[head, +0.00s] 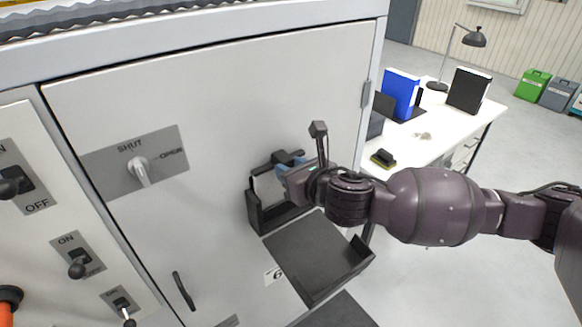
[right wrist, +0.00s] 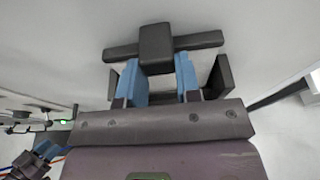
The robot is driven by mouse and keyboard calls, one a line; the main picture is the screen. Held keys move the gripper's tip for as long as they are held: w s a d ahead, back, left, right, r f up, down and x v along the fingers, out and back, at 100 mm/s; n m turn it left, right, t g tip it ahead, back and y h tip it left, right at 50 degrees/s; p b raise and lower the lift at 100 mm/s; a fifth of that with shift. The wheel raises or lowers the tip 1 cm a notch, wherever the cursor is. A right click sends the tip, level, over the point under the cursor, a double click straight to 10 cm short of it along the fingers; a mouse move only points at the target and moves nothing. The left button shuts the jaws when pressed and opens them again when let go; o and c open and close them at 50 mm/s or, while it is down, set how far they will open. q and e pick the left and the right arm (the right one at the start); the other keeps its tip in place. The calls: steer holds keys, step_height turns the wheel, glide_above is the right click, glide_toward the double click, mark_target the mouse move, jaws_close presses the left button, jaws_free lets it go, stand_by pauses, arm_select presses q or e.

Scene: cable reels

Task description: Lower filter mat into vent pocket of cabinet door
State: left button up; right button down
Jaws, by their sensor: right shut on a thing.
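The filter mat (head: 267,187) shows as a pale panel with a dark top bar, beside the cabinet door (head: 215,100). The dark vent pocket (head: 256,213) is fixed on the door's lower right, around the mat's lower part. How deep the mat sits is hidden by my arm. My right gripper (head: 291,166) is shut on the mat at its top. In the right wrist view, the blue fingers (right wrist: 166,78) are either side of the mat's dark grip block (right wrist: 156,45), with dark pocket sides (right wrist: 222,76) beyond them.
A dark open tray (head: 315,255) juts out just below the pocket. A switch knob (head: 140,170) marked SHUT and OPEN and a door handle (head: 184,291) are to the left. A white desk (head: 425,140) with binders and a lamp stands to the right.

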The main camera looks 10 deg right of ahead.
steer(key=shift+f+b, duration=0.35)
steer(key=shift+f, duration=0.65)
steer(key=shift+c, duration=0.8)
jaws_free()
steer(key=shift+s, duration=0.1)
steer(key=p+v, duration=0.4)
steer(key=v, duration=0.4)
stand_by(0.7)
